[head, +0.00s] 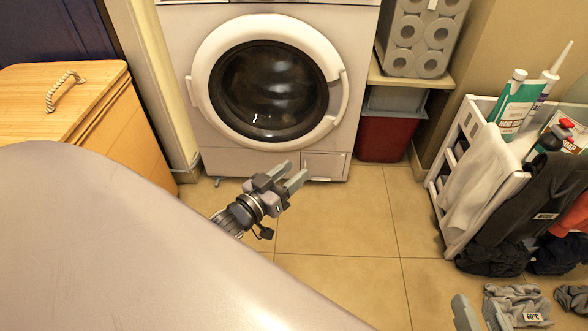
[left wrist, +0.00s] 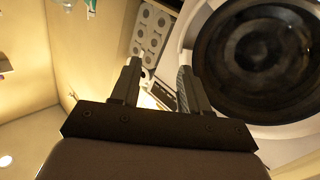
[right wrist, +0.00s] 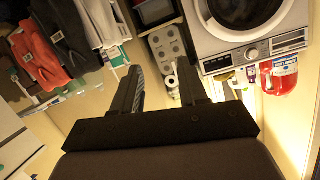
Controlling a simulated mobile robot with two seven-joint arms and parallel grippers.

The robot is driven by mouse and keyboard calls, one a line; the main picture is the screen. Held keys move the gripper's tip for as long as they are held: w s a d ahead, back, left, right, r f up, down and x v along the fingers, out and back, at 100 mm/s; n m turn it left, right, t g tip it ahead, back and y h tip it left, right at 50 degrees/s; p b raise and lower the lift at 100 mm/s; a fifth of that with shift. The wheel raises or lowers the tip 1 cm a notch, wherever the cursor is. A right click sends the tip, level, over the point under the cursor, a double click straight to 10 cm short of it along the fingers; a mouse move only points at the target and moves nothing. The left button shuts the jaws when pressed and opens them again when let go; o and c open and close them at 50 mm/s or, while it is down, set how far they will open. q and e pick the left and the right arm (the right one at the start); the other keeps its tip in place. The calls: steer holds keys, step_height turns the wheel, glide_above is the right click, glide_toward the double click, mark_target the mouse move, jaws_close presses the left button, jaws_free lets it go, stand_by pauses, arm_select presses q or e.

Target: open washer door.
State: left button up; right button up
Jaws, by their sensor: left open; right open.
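The white washer (head: 180,40) stands at the back centre in the head view. Its round door (head: 268,90), a white ring with dark glass, looks shut. A raised handle (head: 342,98) curves along the door's right side. The dark door glass also shows at the right of the left wrist view (left wrist: 255,55). My left gripper (head: 290,174) is open and empty, in front of and below the door, apart from it. My right gripper (head: 476,312) is open at the bottom right of the head view, partly cut off. In the right wrist view the washer (right wrist: 225,62) is at the upper right.
A shelf with paper rolls (head: 420,35) and a red bin (head: 385,137) stands right of the washer. A white basket (head: 470,235) with bottles and draped clothes is at the right. Socks (head: 515,308) lie on the floor. A wooden cabinet (head: 45,110) is at the left. Tiled floor (head: 340,220) is clear in the middle.

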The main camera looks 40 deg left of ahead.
arm_select(q)
steer(key=s, duration=0.2)
steer(key=s+p, duration=0.1)
steer(key=s, duration=0.3)
steer(key=shift+a+p, duration=0.35)
steer(key=shift+p, duration=0.05)
arm_select(e)
steer(key=shift+w+a+f+m+g, duration=0.1)
steer(key=shift+w+a+m+g, duration=0.05)
steer(key=shift+a+g, duration=0.2)
steer(key=shift+w+a+f+m+g, duration=0.15)
steer(key=shift+a+g, duration=0.1)
steer(key=shift+a, duration=0.15)
